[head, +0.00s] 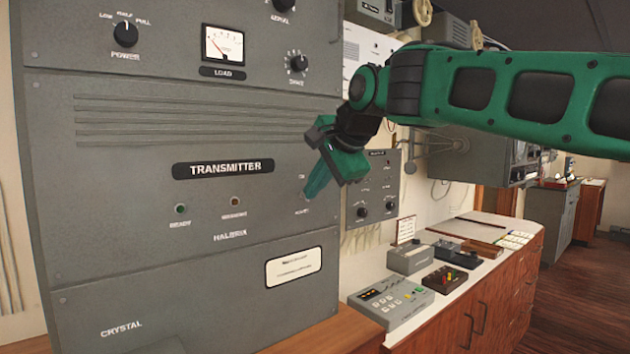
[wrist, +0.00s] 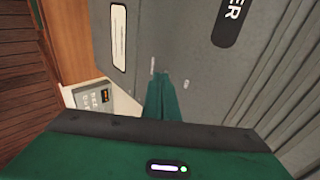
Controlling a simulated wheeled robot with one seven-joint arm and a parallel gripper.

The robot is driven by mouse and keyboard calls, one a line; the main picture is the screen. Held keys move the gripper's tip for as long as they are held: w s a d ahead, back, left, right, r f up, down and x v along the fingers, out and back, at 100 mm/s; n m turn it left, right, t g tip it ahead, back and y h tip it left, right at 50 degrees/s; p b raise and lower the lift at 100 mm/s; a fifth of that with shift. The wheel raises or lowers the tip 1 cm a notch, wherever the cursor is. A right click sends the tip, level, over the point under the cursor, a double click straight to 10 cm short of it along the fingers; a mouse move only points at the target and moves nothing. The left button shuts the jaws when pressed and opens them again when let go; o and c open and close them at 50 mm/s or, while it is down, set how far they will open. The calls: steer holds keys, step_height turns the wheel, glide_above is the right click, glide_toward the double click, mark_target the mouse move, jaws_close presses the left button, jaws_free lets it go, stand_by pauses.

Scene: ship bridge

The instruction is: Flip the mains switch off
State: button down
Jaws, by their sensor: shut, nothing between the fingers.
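The grey transmitter cabinet (head: 130,225) fills the left of the head view. My gripper (head: 312,190) is shut and empty, angled down to the left, with its fingertips at the right part of the cabinet front. Small white lettering shows just above and below the fingertips there, too small to read surely. The mains switch itself is not clearly visible; the fingers cover the spot between the lettering. In the wrist view, my closed fingers (wrist: 165,90) point at the grey panel (wrist: 190,50) between two small white marks. I cannot tell whether they touch it.
A wooden counter (head: 445,300) to the right carries a grey button console (head: 391,302) and several small boxes. A smaller grey panel with knobs (head: 376,190) hangs on the wall behind my gripper. Open floor lies at far right.

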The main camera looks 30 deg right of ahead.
steer(key=shift+r, duration=0.75)
steer(key=s+d+r, duration=0.1)
steer(key=s+r, duration=0.4)
steer(key=s, duration=0.8)
steer(key=shift+w+f, duration=0.1)
stand_by(0.4)
